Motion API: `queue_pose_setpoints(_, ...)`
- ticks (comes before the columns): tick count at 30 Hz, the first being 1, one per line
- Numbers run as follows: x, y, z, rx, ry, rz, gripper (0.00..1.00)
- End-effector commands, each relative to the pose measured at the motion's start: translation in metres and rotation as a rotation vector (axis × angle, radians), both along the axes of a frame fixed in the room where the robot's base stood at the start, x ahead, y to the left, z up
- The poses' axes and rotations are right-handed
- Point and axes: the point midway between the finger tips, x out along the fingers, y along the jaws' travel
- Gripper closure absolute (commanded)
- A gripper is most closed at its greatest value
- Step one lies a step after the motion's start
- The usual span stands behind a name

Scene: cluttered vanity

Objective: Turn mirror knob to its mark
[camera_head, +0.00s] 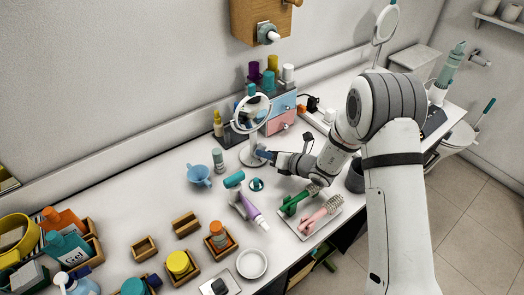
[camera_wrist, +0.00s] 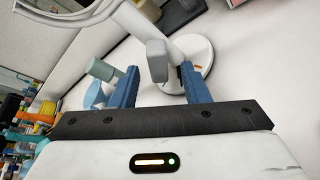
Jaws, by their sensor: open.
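The round mirror (camera_head: 250,114) stands upright on a white post and round base near the wall. In the wrist view its ring (camera_wrist: 70,14) is cut off at the top left, and its base (camera_wrist: 204,54) is at upper right. A grey block-shaped knob (camera_wrist: 156,60) stands out in front of the post, between my two blue fingers. My gripper (camera_wrist: 159,76) is open around it, with gaps visible on both sides. In the head view my gripper (camera_head: 265,155) is beside the mirror base, and the knob cannot be made out. A small orange spot (camera_wrist: 197,67) shows on the base.
A grey-green bottle (camera_head: 218,160), a blue cup (camera_head: 198,175) and a teal cylinder (camera_head: 234,179) are at left. A tray (camera_head: 301,229) of hairbrushes and a purple tube (camera_head: 250,208) lie in front.

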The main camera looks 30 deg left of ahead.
Motion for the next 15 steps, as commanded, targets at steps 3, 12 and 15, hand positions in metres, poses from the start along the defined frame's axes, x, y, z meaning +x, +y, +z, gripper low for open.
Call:
queue_pose_setpoints(3, 0.002, 0.014, -0.003, 0.000, 0.000, 0.002, 0.58)
queue_pose_setpoints(12, 0.004, 0.022, -0.007, 0.000, 0.000, 0.002, 0.58)
queue_pose_setpoints(15, 0.004, 0.022, -0.007, 0.000, 0.000, 0.002, 0.59)
